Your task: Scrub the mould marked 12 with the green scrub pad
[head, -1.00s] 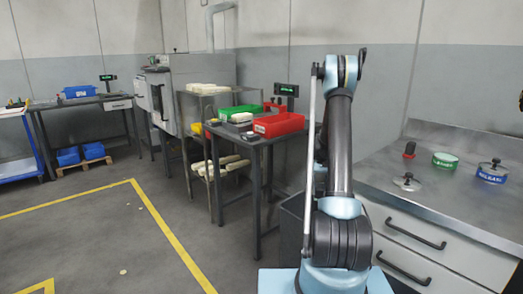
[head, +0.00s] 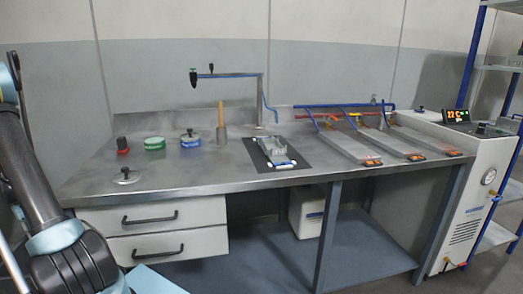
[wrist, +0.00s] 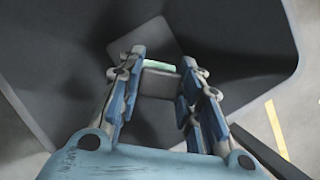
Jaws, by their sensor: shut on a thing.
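In the wrist view my gripper (wrist: 160,88) is shut on a small block with a grey face and a pale green strip along its far edge, which looks like the green scrub pad (wrist: 159,66). It is held above the inside of a dark bin (wrist: 225,40). In the head view several long grey moulds (head: 345,146) with orange end labels lie side by side on the steel bench. Their numbers are too small to read. A smaller grey metal piece (head: 275,150) lies on a dark mat. My gripper is outside the head view.
A white machine with a display (head: 459,180) stands at the right end.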

